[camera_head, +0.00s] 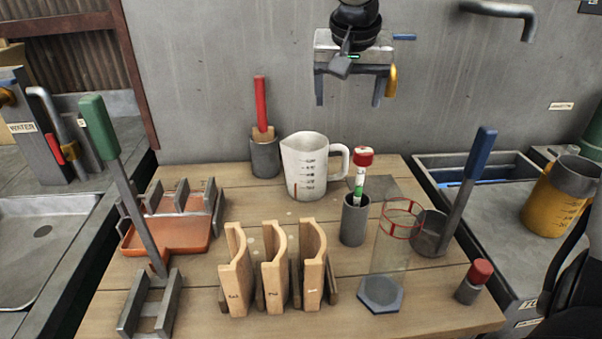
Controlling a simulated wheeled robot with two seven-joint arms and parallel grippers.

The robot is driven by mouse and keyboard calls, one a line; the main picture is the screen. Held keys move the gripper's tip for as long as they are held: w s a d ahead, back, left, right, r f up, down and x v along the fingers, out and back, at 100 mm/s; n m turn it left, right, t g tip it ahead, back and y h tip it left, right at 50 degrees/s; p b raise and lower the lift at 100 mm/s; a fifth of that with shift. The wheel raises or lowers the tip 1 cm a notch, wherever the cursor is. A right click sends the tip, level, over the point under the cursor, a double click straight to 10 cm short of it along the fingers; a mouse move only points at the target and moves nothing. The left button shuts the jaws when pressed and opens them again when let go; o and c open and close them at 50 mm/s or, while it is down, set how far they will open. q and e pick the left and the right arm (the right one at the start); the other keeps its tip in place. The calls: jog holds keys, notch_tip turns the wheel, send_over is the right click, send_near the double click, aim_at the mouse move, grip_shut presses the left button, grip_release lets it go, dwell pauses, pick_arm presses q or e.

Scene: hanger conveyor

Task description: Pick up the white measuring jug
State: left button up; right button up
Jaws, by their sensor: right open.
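The white measuring jug (305,166) stands upright at the back of the wooden table, with dark scale marks on its front and its handle to the right. My right gripper (349,98) hangs at the top of the view, pointing down with its two fingers apart and nothing between them. It appears above the jug and slightly to its right, clear of it. My left gripper is not in view.
A grey holder with a red-handled tool (261,105) stands left of the jug. Right of it are a red-capped tube (361,165) in a grey cup and a clear cylinder (390,240). Wooden numbered racks (273,270) stand in front. Sinks flank the table.

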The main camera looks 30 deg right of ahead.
aim_at(337, 147)
jog(key=shift+w+a+x, duration=0.1)
jog(key=shift+w+x, duration=0.1)
jog(key=shift+x, duration=2.75)
jog(key=shift+w+a+x, duration=0.1)
jog(key=shift+w+x, duration=0.1)
jog(key=shift+x, duration=2.7)
jog(key=shift+w+a+x, duration=0.1)
jog(key=shift+w+x, duration=0.1)
jog(key=shift+x, duration=2.75)
jog(key=shift+r, duration=0.1)
jog(key=shift+c, duration=0.4)
jog(key=shift+r, duration=0.1)
jog(key=c, duration=1.5)
